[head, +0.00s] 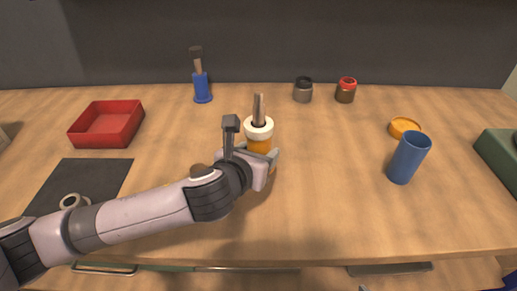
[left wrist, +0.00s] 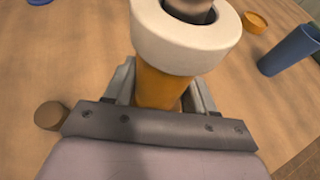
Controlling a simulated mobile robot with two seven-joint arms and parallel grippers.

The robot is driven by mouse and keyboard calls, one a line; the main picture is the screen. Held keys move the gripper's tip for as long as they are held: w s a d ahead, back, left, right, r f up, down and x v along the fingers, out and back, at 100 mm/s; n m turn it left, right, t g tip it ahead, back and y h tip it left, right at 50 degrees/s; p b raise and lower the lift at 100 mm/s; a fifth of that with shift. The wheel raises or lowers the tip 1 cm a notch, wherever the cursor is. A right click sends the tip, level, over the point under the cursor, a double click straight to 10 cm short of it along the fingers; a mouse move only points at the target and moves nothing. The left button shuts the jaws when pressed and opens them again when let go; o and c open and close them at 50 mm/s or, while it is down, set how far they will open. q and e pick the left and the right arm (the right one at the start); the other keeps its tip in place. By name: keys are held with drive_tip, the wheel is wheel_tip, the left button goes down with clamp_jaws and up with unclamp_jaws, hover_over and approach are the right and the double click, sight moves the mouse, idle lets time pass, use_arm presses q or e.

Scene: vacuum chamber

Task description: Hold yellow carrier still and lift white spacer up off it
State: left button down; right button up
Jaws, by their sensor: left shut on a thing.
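The yellow carrier (head: 259,146) stands upright on the table near the middle of the head view. The white spacer (head: 250,130) sits as a thick ring on top of it, with a dark rod (head: 258,106) standing up through its hole. My left gripper (head: 262,157) is shut on the carrier below the spacer. In the left wrist view the orange-yellow carrier (left wrist: 157,88) is between the fingers, and the white spacer (left wrist: 165,50) is above them. The carrier's lower part is partly hidden by the gripper.
A red tray (head: 108,126) and a dark mat (head: 105,174) with a pale ring (head: 74,201) lie left. A blue holder (head: 202,88) and two small jars (head: 303,91) stand behind. A blue cup (head: 407,159) and orange dish (head: 403,125) are right. The table right of the carrier is clear.

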use_arm(q)
drive_tip(key=shift+f+b, duration=0.65)
drive_tip(key=shift+f, duration=0.75)
drive_tip(key=shift+f+b, duration=0.75)
drive_tip(key=shift+f, duration=1.1)
use_arm(e)
drive_tip(key=shift+w+a+f, duration=0.15)
drive_tip(key=shift+a+f, duration=0.05)
drive_tip(key=shift+f, duration=0.3)
drive_tip(key=shift+w+a+f, duration=0.1)
drive_tip(key=shift+a+f, duration=0.05)
drive_tip(key=shift+f, duration=0.3)
use_arm(q)
drive_tip(key=shift+f, duration=0.1)
use_arm(e)
drive_tip(key=shift+r, duration=0.1)
use_arm(q)
drive_tip(key=shift+f, duration=0.35)
drive_tip(key=shift+c, duration=1.9)
unclamp_jaws()
